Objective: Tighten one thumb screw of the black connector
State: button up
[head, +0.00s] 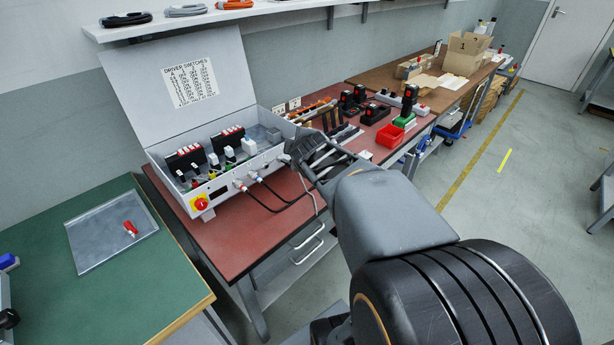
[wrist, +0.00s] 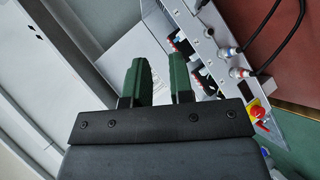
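An open grey control box (head: 218,188) stands on the red-brown bench. Inside are two black blocks with red tops (head: 186,160) and a row of small connectors (head: 230,155), some black, some white. I cannot tell for sure which is the black connector, and its thumb screws are too small to make out. My gripper (head: 300,150) is in front of the box's right end in the head view. In the wrist view my gripper (wrist: 161,80) shows two green-faced fingers apart, with nothing held between them. The box (wrist: 222,95) is on the right there, its contents partly hidden behind a finger.
Two cables plug into the box's front near a red-yellow switch (head: 200,203). The open lid (head: 180,90) stands up behind. A metal tray (head: 90,245) with a small red item (head: 130,228) lies on the green table. A red bin (head: 390,136) and black devices stand farther right.

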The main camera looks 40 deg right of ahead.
jog(key=w+d+f+n+t+y+b, duration=0.1)
jog(key=w+d+f+n+t+b, duration=0.2)
jog(key=d+f+n+t+b, duration=0.7)
jog(key=s+d+f+n+g+y+b, duration=0.1)
jog(key=s+f+n+g+y+b, duration=0.2)
jog(key=n, duration=0.5)
jog(key=s+d+f+n+y+b, duration=0.15)
jog(key=n+y+b, duration=0.25)
jog(key=n, duration=0.5)
jog(key=w, duration=0.4)
jog(key=w+a, duration=0.1)
jog(key=w, duration=0.4)
jog(key=w+a+b, duration=0.1)
jog(key=w, duration=0.3)
jog(key=shift+w+a+f, duration=0.2)
jog(key=shift+f, duration=0.1)
jog(key=shift+c, duration=0.2)
grip_shut()
jog(key=shift+m, duration=0.3)
